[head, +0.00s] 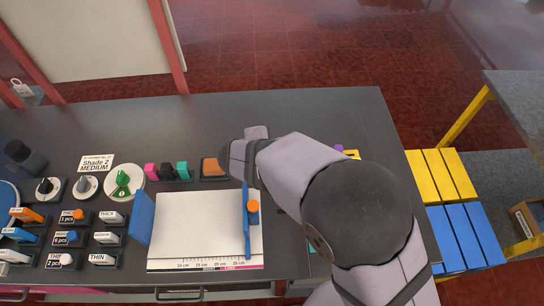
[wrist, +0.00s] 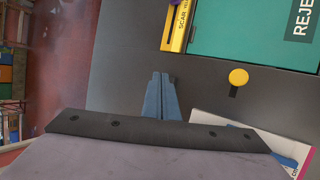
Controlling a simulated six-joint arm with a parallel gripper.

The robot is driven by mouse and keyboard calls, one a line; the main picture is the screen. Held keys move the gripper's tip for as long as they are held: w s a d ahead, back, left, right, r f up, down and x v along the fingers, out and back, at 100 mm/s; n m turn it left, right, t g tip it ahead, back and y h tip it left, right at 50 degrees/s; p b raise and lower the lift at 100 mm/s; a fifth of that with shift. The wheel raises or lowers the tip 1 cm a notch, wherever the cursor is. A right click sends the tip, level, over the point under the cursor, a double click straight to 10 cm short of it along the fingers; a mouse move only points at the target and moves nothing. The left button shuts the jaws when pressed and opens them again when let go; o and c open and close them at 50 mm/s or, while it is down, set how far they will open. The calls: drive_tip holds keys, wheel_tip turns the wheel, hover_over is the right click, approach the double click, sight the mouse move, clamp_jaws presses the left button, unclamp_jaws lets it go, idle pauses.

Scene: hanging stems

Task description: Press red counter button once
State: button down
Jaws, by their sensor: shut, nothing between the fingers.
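I cannot make out a red counter button in either view; my arm hides part of the counter in the head view. My gripper (wrist: 161,92) shows in the wrist view as two blue-grey fingers, shut together with nothing between them, over the dark counter (wrist: 125,50). Its fingertips are apart from the yellow round knob (wrist: 238,77) to their right. In the head view my arm covers the right-centre of the counter, and the fingers cannot be made out there.
A teal panel marked "REJE" (wrist: 245,35) and a yellow strip (wrist: 178,25) lie beyond the fingers. The head view shows a white measuring board (head: 195,225) with a blue fence (head: 247,235), several labelled blocks at left, and yellow and blue slats (head: 440,175) at right.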

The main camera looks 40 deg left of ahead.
drive_tip(key=a+r+n, duration=0.1)
drive_tip(key=w+a+r+n+t+y, duration=0.1)
drive_tip(key=n, duration=0.1)
drive_tip(key=w+a+r+n, duration=0.1)
drive_tip(key=a, duration=0.1)
drive_tip(key=shift+w+r+y, duration=0.15)
drive_tip(key=shift+r+y, duration=0.15)
drive_tip(key=shift+r, duration=0.05)
drive_tip(key=shift+d+f, duration=0.1)
wheel_tip(320, 180, down, 7)
drive_tip(key=b, duration=0.5)
drive_tip(key=shift+f, duration=0.1)
drive_tip(key=shift+f+b, duration=0.75)
drive_tip(key=shift+b, duration=0.25)
drive_tip(key=shift+f, duration=0.2)
idle(1.1)
drive_tip(key=shift+f+b, duration=0.2)
drive_tip(key=shift+b, duration=0.3)
